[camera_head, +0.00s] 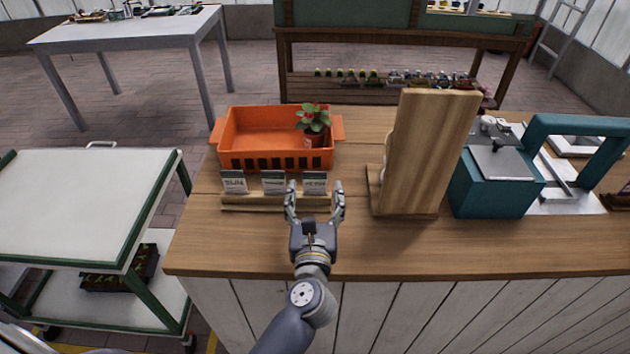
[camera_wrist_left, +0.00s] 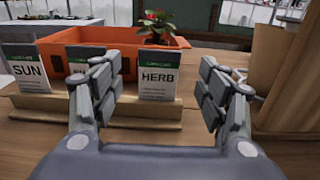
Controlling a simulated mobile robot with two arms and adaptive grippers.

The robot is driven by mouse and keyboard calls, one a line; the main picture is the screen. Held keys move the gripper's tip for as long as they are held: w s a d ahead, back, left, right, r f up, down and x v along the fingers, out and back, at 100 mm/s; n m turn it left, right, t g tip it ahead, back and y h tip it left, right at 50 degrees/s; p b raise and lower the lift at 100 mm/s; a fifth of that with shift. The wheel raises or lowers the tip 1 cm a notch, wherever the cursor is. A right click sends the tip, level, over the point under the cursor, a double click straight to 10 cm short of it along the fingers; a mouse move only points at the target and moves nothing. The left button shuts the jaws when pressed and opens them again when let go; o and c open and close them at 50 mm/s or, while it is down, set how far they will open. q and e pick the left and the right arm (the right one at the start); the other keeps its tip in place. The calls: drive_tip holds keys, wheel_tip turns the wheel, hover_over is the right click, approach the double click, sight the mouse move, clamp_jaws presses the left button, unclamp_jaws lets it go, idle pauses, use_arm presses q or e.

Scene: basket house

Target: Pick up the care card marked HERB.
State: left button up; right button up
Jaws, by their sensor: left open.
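Three upright care cards stand in a wooden holder (camera_head: 240,207) on the wooden table. The HERB card (camera_head: 315,183) is the right one; its black lettering reads clearly in the left wrist view (camera_wrist_left: 158,80). The SUN card (camera_head: 234,182) is at the left end and also shows in the left wrist view (camera_wrist_left: 25,70). A middle card (camera_head: 274,182) stands between them, mostly hidden behind a finger in the left wrist view. My left gripper (camera_head: 315,186) is open and empty. Its fingers (camera_wrist_left: 162,88) are on either side of the HERB card, in front of it. My right gripper is out of view.
An orange basket (camera_head: 245,160) with a potted plant (camera_head: 313,122) stands behind the cards. A tall wooden board (camera_head: 432,150) and a teal machine (camera_head: 490,185) stand to the right. The tabletop in front of the holder is clear.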

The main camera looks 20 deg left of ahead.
sight(315, 180)
use_arm(q)
drive_tip(key=shift+w+a+f, duration=0.1)
drive_tip(key=shift+w, duration=0.25)
drive_tip(key=shift+w+a, duration=0.1)
drive_tip(key=shift+w, duration=0.2)
drive_tip(key=x, duration=0.1)
drive_tip(key=p+x, duration=0.1)
drive_tip(key=x, duration=0.2)
drive_tip(key=shift+f, duration=0.3)
drive_tip(key=shift+w+a, duration=0.15)
drive_tip(key=shift+w, duration=0.15)
drive_tip(key=shift+f, duration=0.1)
drive_tip(key=c, duration=0.8)
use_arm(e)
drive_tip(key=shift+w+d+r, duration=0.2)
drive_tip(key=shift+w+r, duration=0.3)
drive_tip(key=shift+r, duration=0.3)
